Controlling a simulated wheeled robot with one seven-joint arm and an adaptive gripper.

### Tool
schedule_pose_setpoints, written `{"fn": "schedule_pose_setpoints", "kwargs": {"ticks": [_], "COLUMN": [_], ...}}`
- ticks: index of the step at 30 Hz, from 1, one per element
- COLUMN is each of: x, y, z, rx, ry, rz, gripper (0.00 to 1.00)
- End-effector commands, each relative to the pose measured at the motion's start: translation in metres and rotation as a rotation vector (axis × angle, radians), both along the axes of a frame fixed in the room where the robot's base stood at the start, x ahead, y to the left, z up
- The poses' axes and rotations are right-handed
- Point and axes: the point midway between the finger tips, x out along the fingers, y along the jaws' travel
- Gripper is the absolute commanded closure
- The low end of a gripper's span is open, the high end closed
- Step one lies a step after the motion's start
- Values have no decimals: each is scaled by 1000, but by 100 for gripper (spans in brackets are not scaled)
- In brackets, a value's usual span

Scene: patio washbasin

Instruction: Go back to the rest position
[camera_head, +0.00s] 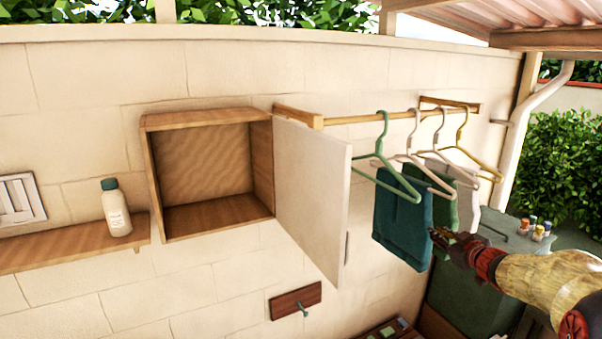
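My gripper (440,237) is at the right, at the end of my arm, pointing left. In the picture it overlaps the lower part of the hanging cloths; I cannot tell whether it touches them. Its fingers are small and dark, and I cannot tell whether they are open or shut. A teal cloth (399,225) hangs just left of the gripper on a green hanger (386,170). A darker green cloth (440,205) hangs behind it, and a white cloth (467,195) farther right.
A wooden wall cabinet (150,180) is empty, its white door (312,195) swung outward. A wooden rail (350,119) carries several hangers. A bottle (116,208) stands on the left shelf (75,250). A hook board (296,300) is below. A green bin (470,290) with small bottles (537,230) stands behind my arm.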

Motion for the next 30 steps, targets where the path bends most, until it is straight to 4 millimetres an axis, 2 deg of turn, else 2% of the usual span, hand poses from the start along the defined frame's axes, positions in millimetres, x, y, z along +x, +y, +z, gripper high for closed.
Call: {"fn": "schedule_pose_setpoints", "kwargs": {"ticks": [3,6,8,11,12,17,24,27,30], "x": [-31,-70,-99,-155,-178,-264,-383,-422,-449], "y": [-27,-39,-41,-31,-24,19,109,145,175], "z": [-32,-62,-83,-122,-137,-192,-270,-299,-323], "rx": [-29,-34,-28,-5,10,77,202,255,299], "ry": [99,210,287,427,484,687,930,986,996], "rz": [-201,-350,-427,-528,-558,-620,-591,-553,-510], "gripper": [87,87,87,87,87,87,87,87,87]}}
